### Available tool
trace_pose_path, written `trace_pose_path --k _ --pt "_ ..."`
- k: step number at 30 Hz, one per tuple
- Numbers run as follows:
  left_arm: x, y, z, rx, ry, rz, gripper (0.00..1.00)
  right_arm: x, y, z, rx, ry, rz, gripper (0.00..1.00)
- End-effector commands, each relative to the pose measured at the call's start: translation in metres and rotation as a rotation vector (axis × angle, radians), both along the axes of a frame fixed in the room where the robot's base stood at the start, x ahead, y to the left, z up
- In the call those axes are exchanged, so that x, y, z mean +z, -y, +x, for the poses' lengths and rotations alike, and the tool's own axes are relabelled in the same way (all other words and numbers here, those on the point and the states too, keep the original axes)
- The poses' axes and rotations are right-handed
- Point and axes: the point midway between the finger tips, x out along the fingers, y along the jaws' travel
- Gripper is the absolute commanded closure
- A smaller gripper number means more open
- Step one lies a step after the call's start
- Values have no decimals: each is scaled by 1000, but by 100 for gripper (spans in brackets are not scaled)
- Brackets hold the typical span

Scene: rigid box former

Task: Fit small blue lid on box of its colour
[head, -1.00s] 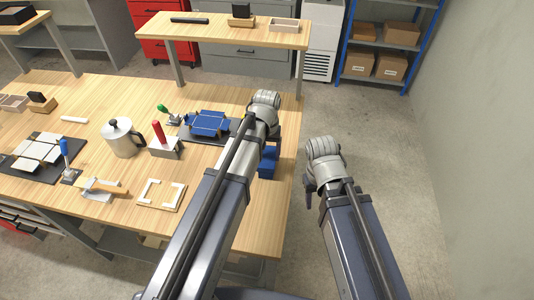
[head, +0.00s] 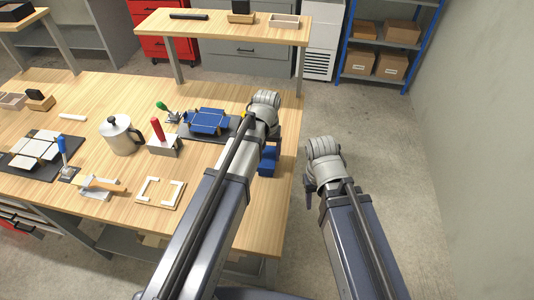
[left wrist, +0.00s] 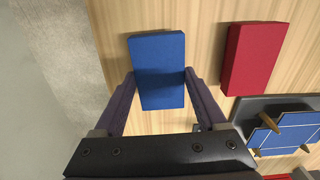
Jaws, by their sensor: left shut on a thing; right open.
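A small blue piece (left wrist: 158,62), which looks like the small blue lid, lies between the fingers of my left gripper (left wrist: 160,80) in the left wrist view. The gripper is shut on it at or just above the table; which of these I cannot tell. In the head view the blue piece (head: 267,162) shows beside my left arm near the table's right edge. A blue panelled piece (head: 207,120), flat or shallow, sits on a dark plate, and its corner (left wrist: 292,132) shows in the left wrist view. My right gripper (head: 309,194) is open and empty, off the table.
A red block (left wrist: 252,58) lies close beside the blue piece, hidden in the head view. A metal pot (head: 121,135), a red-handled tool (head: 163,140), a green-handled clamp (head: 168,115) and a white-cornered frame (head: 160,192) stand on the table (head: 240,235). Floor lies beyond its right edge.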

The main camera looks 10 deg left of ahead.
Motion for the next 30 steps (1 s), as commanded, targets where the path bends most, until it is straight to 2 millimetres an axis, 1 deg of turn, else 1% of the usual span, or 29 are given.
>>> trace_pose_path --k 24,30 --pt "-12 0 0 0 0 0 79 -12 0 0 0 0 0 50" --pt "-13 0 0 0 0 0 79 -13 0 0 0 0 0 50"
